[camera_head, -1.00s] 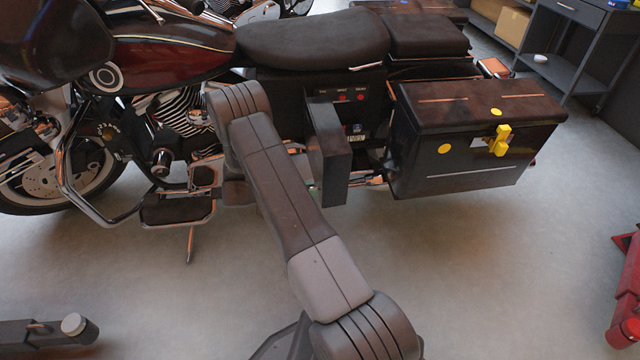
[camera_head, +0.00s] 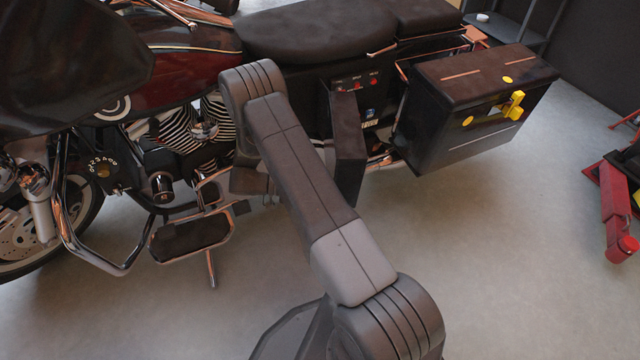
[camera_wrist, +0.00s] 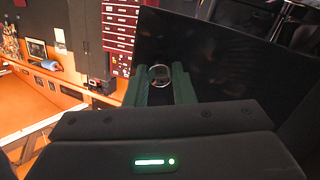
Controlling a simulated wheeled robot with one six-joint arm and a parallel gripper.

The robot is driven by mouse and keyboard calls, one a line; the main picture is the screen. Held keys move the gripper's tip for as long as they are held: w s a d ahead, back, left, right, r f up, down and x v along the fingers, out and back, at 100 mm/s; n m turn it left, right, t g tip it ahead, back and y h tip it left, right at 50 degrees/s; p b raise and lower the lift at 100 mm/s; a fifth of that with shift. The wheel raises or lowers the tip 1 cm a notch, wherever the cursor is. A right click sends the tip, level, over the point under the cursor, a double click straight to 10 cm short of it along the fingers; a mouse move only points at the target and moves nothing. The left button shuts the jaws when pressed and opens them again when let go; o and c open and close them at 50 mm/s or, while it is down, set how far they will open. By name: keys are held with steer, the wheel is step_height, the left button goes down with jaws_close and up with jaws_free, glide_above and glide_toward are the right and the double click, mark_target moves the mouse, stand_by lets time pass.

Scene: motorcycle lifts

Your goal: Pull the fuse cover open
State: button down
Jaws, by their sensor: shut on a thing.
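The fuse cover (camera_head: 349,150) is a dark flat panel on the motorcycle's side below the seat. In the head view it stands swung out from the body, and the bay with red dots and labels (camera_head: 357,84) shows behind it. In the wrist view the cover (camera_wrist: 215,55) is a large dark sheet with a round metal-rimmed knob or latch (camera_wrist: 160,74). My gripper (camera_wrist: 160,82) has green fingers, closed on that round part at the cover. In the head view my arm and the cover hide the fingers.
A dark saddlebag (camera_head: 470,105) with a yellow latch sits right of the cover. A footboard (camera_head: 190,240) and chrome bar are at left. A red jack (camera_head: 615,205) stands at far right. The floor (camera_head: 500,270) in front is clear.

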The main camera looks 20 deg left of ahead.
steer(key=shift+a, duration=0.1)
stand_by(0.3)
steer(key=c, duration=1.2)
jaws_free()
steer(key=shift+c, duration=0.2)
steer(key=shift+a, duration=0.1)
steer(key=p+v, duration=0.2)
steer(key=v, duration=1.1)
steer(key=shift+s+a+r, duration=0.2)
steer(key=shift+a, duration=0.05)
steer(key=shift+d, duration=0.1)
steer(key=b+x, duration=0.2)
steer(key=x, duration=1.2)
